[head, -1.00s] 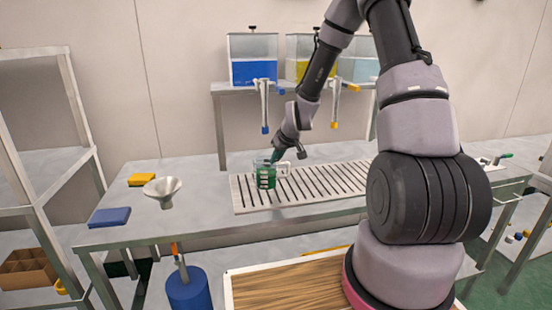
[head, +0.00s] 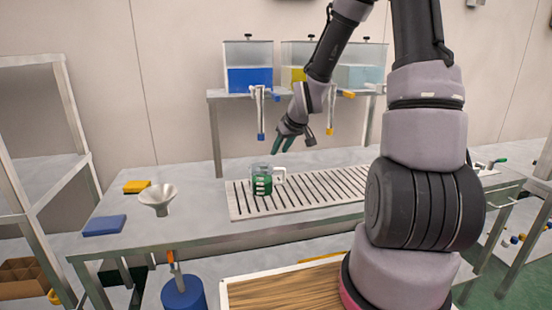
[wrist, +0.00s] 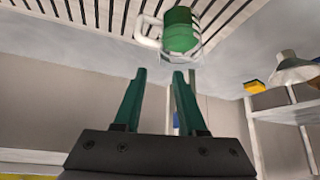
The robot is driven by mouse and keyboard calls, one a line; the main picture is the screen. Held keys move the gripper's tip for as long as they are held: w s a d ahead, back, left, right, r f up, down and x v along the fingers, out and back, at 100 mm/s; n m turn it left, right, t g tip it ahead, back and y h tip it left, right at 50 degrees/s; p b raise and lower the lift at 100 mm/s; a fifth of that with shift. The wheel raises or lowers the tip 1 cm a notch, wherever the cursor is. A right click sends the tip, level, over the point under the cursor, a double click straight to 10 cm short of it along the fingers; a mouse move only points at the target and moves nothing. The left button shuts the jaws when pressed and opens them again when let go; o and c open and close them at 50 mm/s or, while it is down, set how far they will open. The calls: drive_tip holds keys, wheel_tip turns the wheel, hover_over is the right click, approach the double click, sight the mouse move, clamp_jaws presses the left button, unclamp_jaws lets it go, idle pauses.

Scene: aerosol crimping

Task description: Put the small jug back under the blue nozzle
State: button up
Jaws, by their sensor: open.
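The small jug (head: 262,181) is clear with a white handle and holds green liquid. It stands upright at the left end of the slotted drip tray (head: 318,193), and in the wrist view the jug (wrist: 181,32) shows beyond my fingertips. The blue nozzle (head: 261,136) hangs under the tank of blue liquid (head: 249,77), above and roughly in line with the jug in the head view. My gripper (head: 283,146) is open and empty, above and a little right of the jug. Its two green fingers (wrist: 162,75) stand apart in the wrist view.
A yellow-tipped nozzle (head: 329,131) hangs to the right of the blue one. A metal funnel (head: 157,197), a yellow sponge (head: 137,186) and a blue block (head: 105,225) lie on the left of the table. The tray right of the jug is clear.

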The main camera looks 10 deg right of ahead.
drive_tip(key=s+d+r+m, duration=0.2)
drive_tip(key=s+r+m, duration=0.5)
drive_tip(key=s+r, duration=1.7)
drive_tip(key=s, duration=0.2)
drive_tip(key=shift+s+r+m, duration=0.3)
drive_tip(key=shift+m, duration=0.1)
drive_tip(key=shift+t, duration=0.3)
idle(1.6)
